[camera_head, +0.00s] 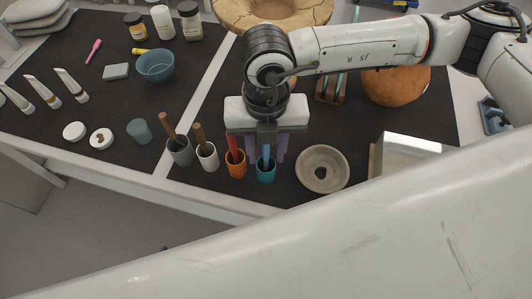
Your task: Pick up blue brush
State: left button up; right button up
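The blue brush (266,159) stands upright in a teal cup (266,175) near the front edge of the dark mat. My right gripper (266,158) points down over this cup. Its two purple-grey fingers are apart, one on each side of the brush handle in the picture, with gaps showing between them and the handle. Whether the fingers are level with the brush or behind it is hard to tell. The top of the brush is hidden by the gripper body. My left gripper is not in view.
An orange cup (236,170) with a red brush stands close left; white (208,162) and grey (180,155) cups with brown-handled tools stand farther left. A beige dish (322,169) lies close right. A blue bowl (156,66) is at back left. My large pale link fills the foreground.

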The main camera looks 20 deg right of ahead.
grip_shut()
notch_tip(320, 180, up, 10)
jog(key=shift+r+b, duration=0.1)
jog(key=shift+b, duration=0.35)
dwell(0.4)
